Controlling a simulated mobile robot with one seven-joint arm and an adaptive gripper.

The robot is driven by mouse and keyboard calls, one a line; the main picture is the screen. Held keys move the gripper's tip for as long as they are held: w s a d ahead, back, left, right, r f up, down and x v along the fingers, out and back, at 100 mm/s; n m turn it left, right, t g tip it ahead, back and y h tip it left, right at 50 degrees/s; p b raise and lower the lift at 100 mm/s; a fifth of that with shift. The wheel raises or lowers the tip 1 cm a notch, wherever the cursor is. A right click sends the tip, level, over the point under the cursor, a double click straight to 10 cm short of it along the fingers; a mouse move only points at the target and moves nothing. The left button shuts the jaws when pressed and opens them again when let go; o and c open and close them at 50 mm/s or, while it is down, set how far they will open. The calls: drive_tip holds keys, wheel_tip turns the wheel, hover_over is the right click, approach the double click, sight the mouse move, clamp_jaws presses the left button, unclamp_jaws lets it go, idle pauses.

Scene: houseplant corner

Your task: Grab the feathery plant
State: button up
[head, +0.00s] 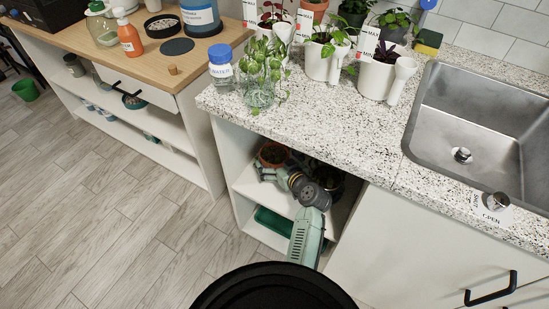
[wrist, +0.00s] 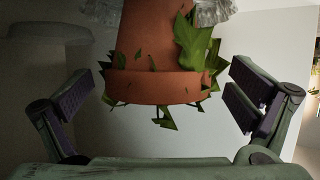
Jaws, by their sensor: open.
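A terracotta pot (wrist: 155,88) with jagged green leaves stands between the fingers of my gripper (wrist: 160,100) in the wrist view, where it appears upside down. The fingers are open, with a visible gap on each side of the pot. In the head view a terracotta pot (head: 272,153) sits inside the open shelf under the counter, with my gripper (head: 268,173) at its front. A dark leafy plant (head: 326,175) is behind my wrist, partly hidden. I cannot tell for sure which plant is the feathery one.
The shelf board (head: 247,187) is below my gripper, and the speckled counter (head: 300,120) overhangs it. A green tray (head: 275,228) lies on the lower shelf. In the wrist view, a pale rounded container (wrist: 45,60) is at the left, and clear ridged pieces (wrist: 208,12) flank the pot.

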drive_tip(key=shift+x, duration=1)
drive_tip(key=c, duration=1.5)
drive_tip(key=shift+r, duration=0.15)
drive_tip(key=shift+c, duration=0.3)
drive_tip(key=shift+w, duration=0.1)
